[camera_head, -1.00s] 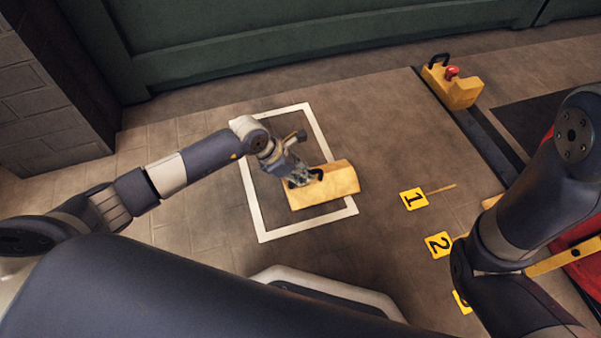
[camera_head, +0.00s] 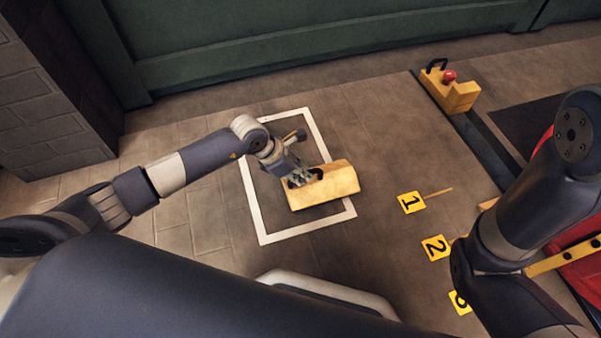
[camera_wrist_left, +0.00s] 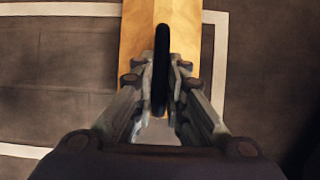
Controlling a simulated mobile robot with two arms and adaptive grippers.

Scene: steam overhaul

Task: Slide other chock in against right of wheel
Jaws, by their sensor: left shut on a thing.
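My left gripper (camera_head: 298,179) is shut on the handle. In the left wrist view the fingers (camera_wrist_left: 166,88) sit on both sides of the black handle (camera_wrist_left: 160,70), with the chock (camera_wrist_left: 148,20) beneath. A second yellow chock (camera_head: 452,92) with a black handle and a red knob stands at the upper right on a dark rail. My right arm is at the right; its gripper is out of frame.
A dark rail (camera_head: 480,135) runs along the right. A green wall (camera_head: 300,40) closes the back, and a brick pillar (camera_head: 50,95) the left.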

